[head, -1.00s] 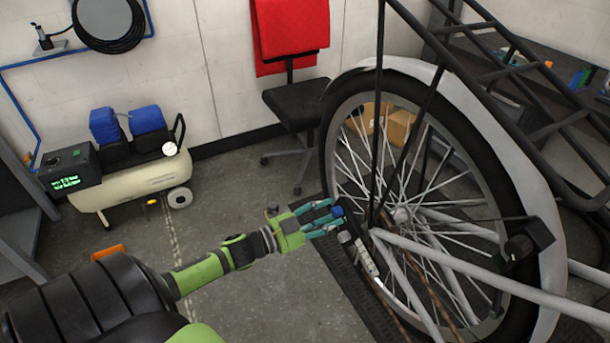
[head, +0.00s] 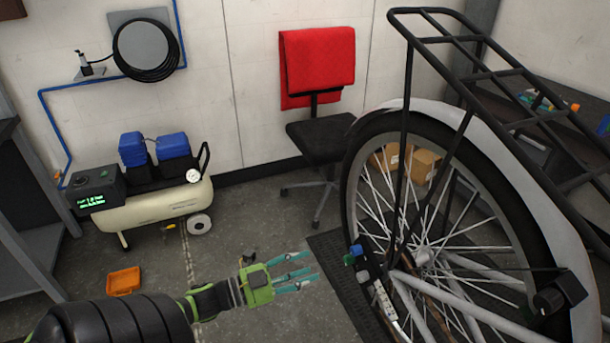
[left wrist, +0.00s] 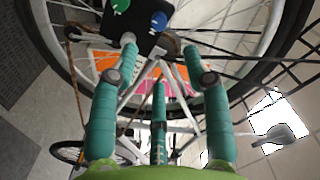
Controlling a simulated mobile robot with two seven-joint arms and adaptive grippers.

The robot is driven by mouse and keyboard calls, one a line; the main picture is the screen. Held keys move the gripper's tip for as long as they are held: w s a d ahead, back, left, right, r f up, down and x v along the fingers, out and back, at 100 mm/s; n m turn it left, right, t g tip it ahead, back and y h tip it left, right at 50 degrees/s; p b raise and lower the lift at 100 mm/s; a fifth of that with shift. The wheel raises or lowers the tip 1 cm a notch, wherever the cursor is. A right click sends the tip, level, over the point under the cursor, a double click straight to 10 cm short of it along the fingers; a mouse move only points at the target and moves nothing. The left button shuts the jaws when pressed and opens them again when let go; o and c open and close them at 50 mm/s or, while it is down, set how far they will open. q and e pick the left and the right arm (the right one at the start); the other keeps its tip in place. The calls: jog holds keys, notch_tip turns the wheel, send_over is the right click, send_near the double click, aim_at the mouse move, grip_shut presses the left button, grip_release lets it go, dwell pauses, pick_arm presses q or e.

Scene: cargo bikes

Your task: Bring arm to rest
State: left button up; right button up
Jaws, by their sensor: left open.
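My left gripper (head: 296,274) is open and empty in the head view, over the floor to the left of the bike's rear wheel (head: 362,165). Its teal fingers point right toward the wheel hub and stand apart from it. In the left wrist view the gripper's fingers (left wrist: 160,75) are spread, with spokes and a dark box (left wrist: 140,22) with green and blue knobs beyond them. That box (head: 362,262) also shows by the hub in the head view. My right gripper is out of view.
An air compressor (head: 150,200) stands at the back left, with an orange tray (head: 124,281) on the floor before it. A black chair (head: 318,145) with a red cloth (head: 316,62) stands by the wall. A dark mat (head: 335,262) lies beside the wheel. Floor between compressor and wheel is open.

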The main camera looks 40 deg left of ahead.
pick_arm(q)
jog(key=s+a+f+n+g+y, duration=0.25)
jog(key=s+f+n+y, duration=0.2)
jog(key=f, duration=0.95)
jog(key=s+a+f+n+g+y, duration=0.1)
jog(key=s+f+n+g+y, duration=0.3)
jog(key=f, duration=1.1)
jog(key=s+d+f+n+g, duration=0.2)
jog(key=s+d+f+g, duration=0.2)
jog(key=s+d+f, duration=0.4)
jog(key=s+d+f+n+g+h, duration=0.1)
jog(key=s+d+f+g, duration=0.4)
jog(key=s, duration=0.9)
jog(key=d+f+n, duration=0.1)
jog(key=d+f, duration=0.2)
jog(key=shift+s+d+f, duration=0.15)
jog(key=shift+s+d, duration=0.05)
jog(key=shift+w+h, duration=0.1)
jog(key=shift+h, duration=0.15)
